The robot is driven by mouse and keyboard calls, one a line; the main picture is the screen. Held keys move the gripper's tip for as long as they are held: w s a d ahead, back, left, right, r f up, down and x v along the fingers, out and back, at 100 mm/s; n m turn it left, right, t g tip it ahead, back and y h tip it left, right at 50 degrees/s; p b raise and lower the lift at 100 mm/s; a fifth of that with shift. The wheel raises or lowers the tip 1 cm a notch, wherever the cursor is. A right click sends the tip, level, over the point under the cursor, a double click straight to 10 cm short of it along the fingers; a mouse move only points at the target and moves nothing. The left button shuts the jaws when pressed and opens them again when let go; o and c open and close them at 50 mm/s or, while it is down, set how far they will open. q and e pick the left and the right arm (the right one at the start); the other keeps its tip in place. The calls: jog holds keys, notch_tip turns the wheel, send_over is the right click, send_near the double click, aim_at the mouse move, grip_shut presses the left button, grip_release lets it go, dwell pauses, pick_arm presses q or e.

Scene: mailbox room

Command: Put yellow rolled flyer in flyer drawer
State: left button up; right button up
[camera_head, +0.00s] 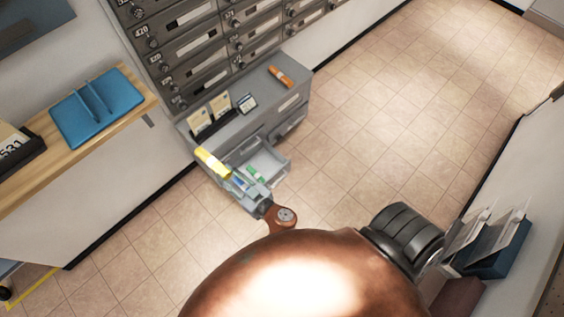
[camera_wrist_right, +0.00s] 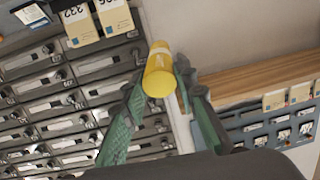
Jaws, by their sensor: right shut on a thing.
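The yellow rolled flyer (camera_head: 212,162) is at the left side of the open flyer drawer in the head view. It also shows in the right wrist view (camera_wrist_right: 158,77), between the two green-padded fingers. My right gripper (camera_wrist_right: 160,84) is shut on it. In the head view the right hand reaches in from below, over the drawer's left part. The flyer drawer (camera_head: 268,158) is pulled out of the grey cabinet, with a few small coloured items inside. The gripper hides part of the drawer. My left gripper is not in view.
The grey cabinet (camera_head: 235,122) carries cards, a small framed sign and an orange roll (camera_head: 281,76) on top. Mailboxes (camera_head: 215,40) rise behind it. A wooden shelf (camera_head: 140,95) with a blue folder (camera_head: 96,107) is at left. The tiled floor right of the cabinet is clear.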

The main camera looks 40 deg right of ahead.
jog(key=w+d+f+g+b, duration=0.15)
jog(key=d+f+b, duration=0.25)
jog(key=d+f, duration=0.5)
jog(key=w+d+f+b, duration=0.2)
jog(key=d+f+b, duration=0.25)
jog(key=f, duration=0.85)
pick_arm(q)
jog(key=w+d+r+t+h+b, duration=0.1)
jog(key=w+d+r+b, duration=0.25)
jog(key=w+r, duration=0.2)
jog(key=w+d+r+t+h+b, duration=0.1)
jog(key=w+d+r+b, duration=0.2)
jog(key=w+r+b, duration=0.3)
pick_arm(e)
jog(key=d+f+h+p, duration=0.1)
jog(key=d+f, duration=1.2)
jog(key=d, duration=0.5)
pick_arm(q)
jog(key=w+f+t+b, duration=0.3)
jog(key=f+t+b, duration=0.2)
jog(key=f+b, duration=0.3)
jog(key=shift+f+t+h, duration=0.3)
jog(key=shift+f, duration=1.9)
pick_arm(e)
jog(key=w+f, duration=0.8)
jog(key=f, duration=0.3)
jog(key=shift+w+a+m+g, duration=0.15)
jog(key=shift+a+m+g, duration=0.25)
jog(key=shift+a+g, duration=0.05)
